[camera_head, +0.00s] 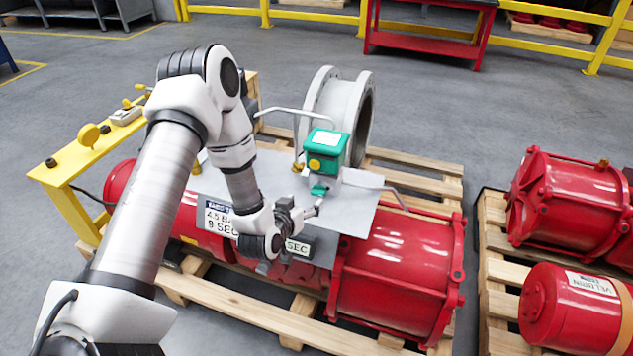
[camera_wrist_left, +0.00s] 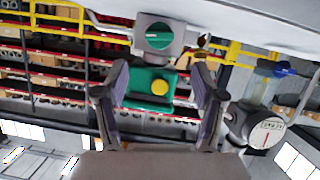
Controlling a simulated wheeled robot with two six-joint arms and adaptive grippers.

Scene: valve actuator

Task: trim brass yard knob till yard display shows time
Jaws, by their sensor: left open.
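A teal box (camera_head: 326,152) with a round yellow-brass knob (camera_head: 314,164) stands on the grey plate over the red actuator. A sign (camera_head: 216,217), partly covered by my arm, shows "4.5 BA" and "9 SEC". Which knob is the yard one is not readable.
A yellow stand (camera_head: 70,165) with knobs is at left. A grey flanged pipe (camera_head: 322,108) stands behind the box. Red cylinders (camera_head: 560,200) lie on a pallet at right. The left wrist view shows a round gauge (camera_wrist_left: 268,132) with a red needle.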

